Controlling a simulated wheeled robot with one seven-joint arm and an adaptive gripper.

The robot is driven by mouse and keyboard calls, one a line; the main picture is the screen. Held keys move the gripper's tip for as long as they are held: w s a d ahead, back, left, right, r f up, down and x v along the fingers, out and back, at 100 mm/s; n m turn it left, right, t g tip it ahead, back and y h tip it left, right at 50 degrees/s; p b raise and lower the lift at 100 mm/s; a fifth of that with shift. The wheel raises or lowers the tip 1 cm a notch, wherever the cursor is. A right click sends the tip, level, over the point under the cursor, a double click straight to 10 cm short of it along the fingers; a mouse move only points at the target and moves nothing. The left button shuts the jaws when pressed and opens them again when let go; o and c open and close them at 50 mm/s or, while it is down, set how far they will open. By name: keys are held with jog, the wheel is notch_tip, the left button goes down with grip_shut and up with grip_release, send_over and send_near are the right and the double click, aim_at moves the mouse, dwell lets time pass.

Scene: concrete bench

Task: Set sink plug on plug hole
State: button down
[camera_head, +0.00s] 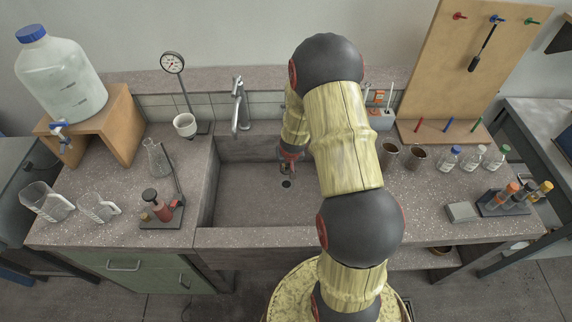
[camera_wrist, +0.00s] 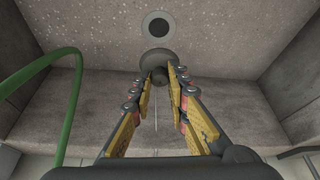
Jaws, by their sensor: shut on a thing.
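The sink plug (camera_wrist: 157,56) is a dark grey disc with a stem, seen in the wrist view just beyond my fingertips. My gripper (camera_wrist: 160,83) is shut on its stem. In the head view my gripper (camera_head: 287,166) is inside the sink basin (camera_head: 238,205), and the plug is too small to make out clearly. The plug hole (camera_head: 287,183) is a dark ring in the basin floor, a little nearer the front than my gripper. In the wrist view the plug hole (camera_wrist: 158,25) is uncovered, above the plug in the picture and apart from it.
A tap (camera_head: 240,105) stands at the sink's back edge. Beakers (camera_head: 97,207) sit further left. Brown-filled cups (camera_head: 414,157) and bottles (camera_head: 449,159) stand on the right.

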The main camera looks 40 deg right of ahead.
jog(key=shift+f+b, duration=4.45)
jog(key=shift+f, duration=0.35)
jog(key=shift+f+b, duration=0.45)
jog(key=shift+f, duration=0.05)
jog(key=c, duration=1.7)
grip_release()
jog(key=shift+o, duration=0.3)
jog(key=shift+r, duration=0.15)
jog(key=v, duration=1.1)
jog(key=shift+s+a+r, duration=0.15)
jog(key=shift+s+r, duration=0.05)
jog(key=shift+r, duration=0.15)
